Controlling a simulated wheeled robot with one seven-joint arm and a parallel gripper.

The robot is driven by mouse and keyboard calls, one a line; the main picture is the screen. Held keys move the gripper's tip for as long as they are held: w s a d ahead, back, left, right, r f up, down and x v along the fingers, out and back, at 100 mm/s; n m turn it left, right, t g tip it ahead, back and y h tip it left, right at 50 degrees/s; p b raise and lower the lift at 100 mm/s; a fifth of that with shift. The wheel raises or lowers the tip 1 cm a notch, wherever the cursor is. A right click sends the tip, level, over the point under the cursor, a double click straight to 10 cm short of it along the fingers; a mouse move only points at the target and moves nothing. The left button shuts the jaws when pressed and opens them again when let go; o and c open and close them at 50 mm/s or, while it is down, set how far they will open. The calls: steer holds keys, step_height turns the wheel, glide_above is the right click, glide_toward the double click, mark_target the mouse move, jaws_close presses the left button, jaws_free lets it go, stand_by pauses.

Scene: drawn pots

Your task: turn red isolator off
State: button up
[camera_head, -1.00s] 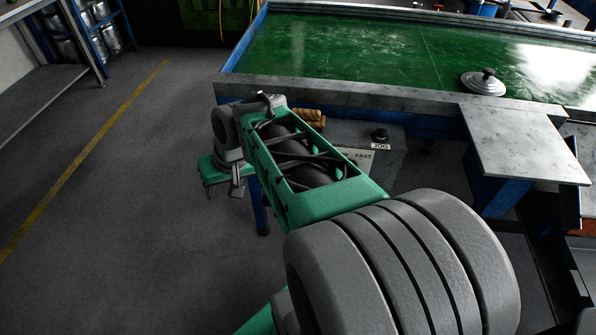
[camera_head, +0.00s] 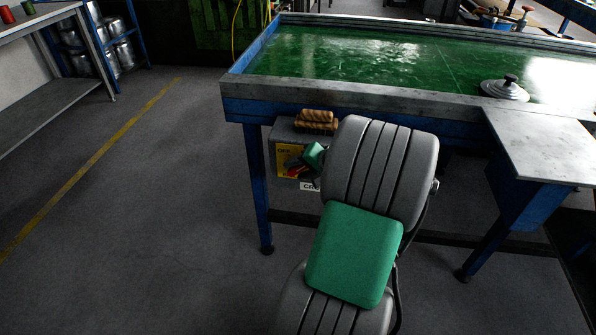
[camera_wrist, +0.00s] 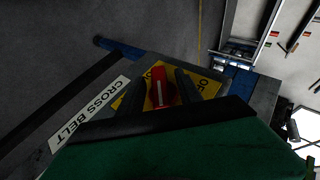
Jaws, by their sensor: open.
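The red isolator (camera_wrist: 159,88) is a red handle with a white line on a yellow plate (camera_wrist: 207,87) in the wrist view. Part of a word starting "OF" shows on the plate. The handle lies lengthwise between the two dark fingers of my gripper (camera_wrist: 160,78), which is open with one finger on each side. I cannot tell whether either finger touches it. In the head view the red handle (camera_head: 296,171) and yellow plate (camera_head: 288,152) show on the front of a grey box, partly hidden by my gripper and arm.
A "CROSS BELT" label (camera_wrist: 90,112) sits beside the plate. The box hangs under the front edge of a green-topped table (camera_head: 380,60). Brown rolls (camera_head: 317,120) lie on the box. A grey side plate (camera_head: 545,145) juts out at right. The floor at left is clear.

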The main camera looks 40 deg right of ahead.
steer(key=shift+w+f, duration=0.15)
steer(key=shift+c, duration=0.5)
jaws_close()
